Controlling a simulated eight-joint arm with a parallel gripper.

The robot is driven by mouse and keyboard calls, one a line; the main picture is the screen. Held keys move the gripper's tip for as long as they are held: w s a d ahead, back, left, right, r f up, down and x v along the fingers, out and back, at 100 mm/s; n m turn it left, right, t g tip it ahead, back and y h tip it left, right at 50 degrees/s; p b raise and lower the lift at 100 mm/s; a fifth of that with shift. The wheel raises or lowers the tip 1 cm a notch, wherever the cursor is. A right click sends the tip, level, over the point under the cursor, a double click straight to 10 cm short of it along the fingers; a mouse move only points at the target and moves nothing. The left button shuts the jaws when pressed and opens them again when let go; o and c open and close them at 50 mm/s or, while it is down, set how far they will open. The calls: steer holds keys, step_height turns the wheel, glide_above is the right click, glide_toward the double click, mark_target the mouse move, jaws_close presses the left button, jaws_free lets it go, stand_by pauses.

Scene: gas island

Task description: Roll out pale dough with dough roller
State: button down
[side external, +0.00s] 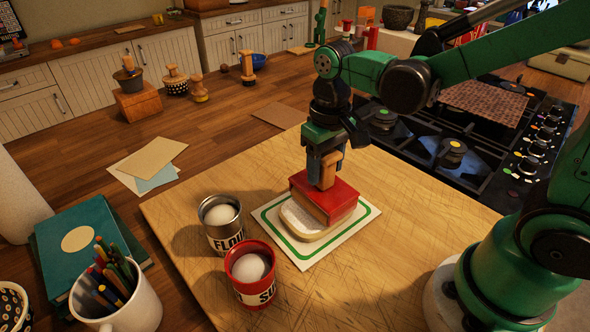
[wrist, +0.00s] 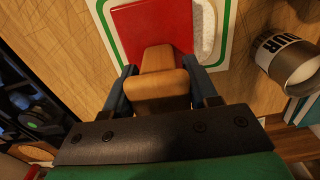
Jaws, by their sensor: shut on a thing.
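The dough roller is a red block (side external: 325,200) with an upright wooden handle (side external: 328,172). My gripper (side external: 325,158) is shut on the handle, seen from above in the wrist view (wrist: 160,85) with one blue finger on each side. The pale dough (side external: 302,222) is a flat, rounded slab on a white mat with a green border (side external: 272,214). The red block sits over the dough's right part and appears to touch it; that part is hidden. In the wrist view the dough (wrist: 204,30) shows as a pale strip beside the red block (wrist: 150,28).
A FLOUR tin (side external: 222,225) and a red tin (side external: 250,275) stand close to the mat's left side, each with a white ball inside. The gas hob (side external: 455,150) lies behind to the right. A pencil mug (side external: 130,300) is at front left. The wooden board (side external: 380,260) is clear to the right.

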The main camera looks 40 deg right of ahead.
steer(key=shift+a, duration=0.65)
steer(key=shift+w+a, duration=0.15)
steer(key=shift+a, duration=1.1)
steer(key=shift+d, duration=0.7)
steer(key=shift+f, duration=0.1)
